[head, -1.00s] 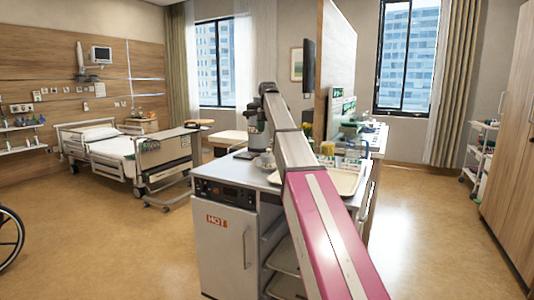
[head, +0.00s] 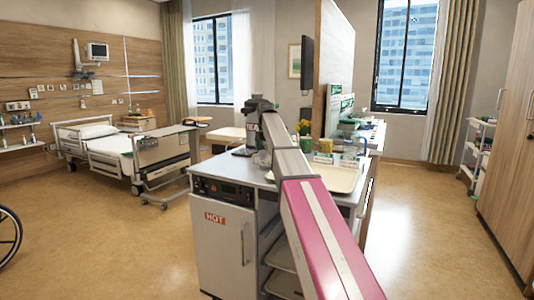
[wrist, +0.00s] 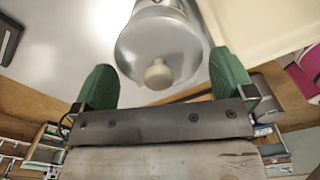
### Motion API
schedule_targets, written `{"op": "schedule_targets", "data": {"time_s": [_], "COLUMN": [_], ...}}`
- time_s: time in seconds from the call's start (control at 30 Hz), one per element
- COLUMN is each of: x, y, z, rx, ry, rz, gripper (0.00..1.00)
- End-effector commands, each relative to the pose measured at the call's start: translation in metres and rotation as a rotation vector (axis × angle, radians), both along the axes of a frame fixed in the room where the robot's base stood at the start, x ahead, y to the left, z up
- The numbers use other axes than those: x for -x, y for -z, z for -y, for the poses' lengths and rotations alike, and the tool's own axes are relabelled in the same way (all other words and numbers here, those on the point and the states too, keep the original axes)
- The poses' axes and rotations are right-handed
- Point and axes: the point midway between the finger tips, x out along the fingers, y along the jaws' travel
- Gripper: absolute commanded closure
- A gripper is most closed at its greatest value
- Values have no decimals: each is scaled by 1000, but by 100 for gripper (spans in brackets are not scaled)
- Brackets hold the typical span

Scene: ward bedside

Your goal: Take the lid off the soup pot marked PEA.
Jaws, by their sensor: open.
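A round metal pot lid (wrist: 157,45) with a cream knob (wrist: 158,74) shows in the wrist view, at the top middle. No PEA marking can be read on it. My gripper (wrist: 163,60) has its two green fingers spread wide, one on each side of the lid's near part in the picture, with the knob between them and nothing gripped. In the head view the end of my arm hangs over the serving cart (head: 222,176), and my arm hides most of the pot area.
A cream tray (head: 340,178) lies on the cart's right side; its edge also shows in the wrist view (wrist: 262,28). A partition panel (head: 333,70) rises behind the cart. The floor to the right is clear.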

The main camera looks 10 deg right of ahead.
Motion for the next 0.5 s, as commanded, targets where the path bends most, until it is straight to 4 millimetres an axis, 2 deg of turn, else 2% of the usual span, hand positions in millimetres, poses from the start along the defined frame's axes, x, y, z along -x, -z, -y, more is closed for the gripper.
{"op": "schedule_targets", "data": {"time_s": [0.2, 0.23, 0.33, 0.5], "x": [0, 0, 0, 0], "y": [3, 3, 3, 2], "z": [0, 0, 0, 0], "rx": [0, 0, 0, 0], "ry": [0, 0, 0, 0], "rz": [0, 0, 0, 0], "gripper": [0, 3, 35, 35]}}
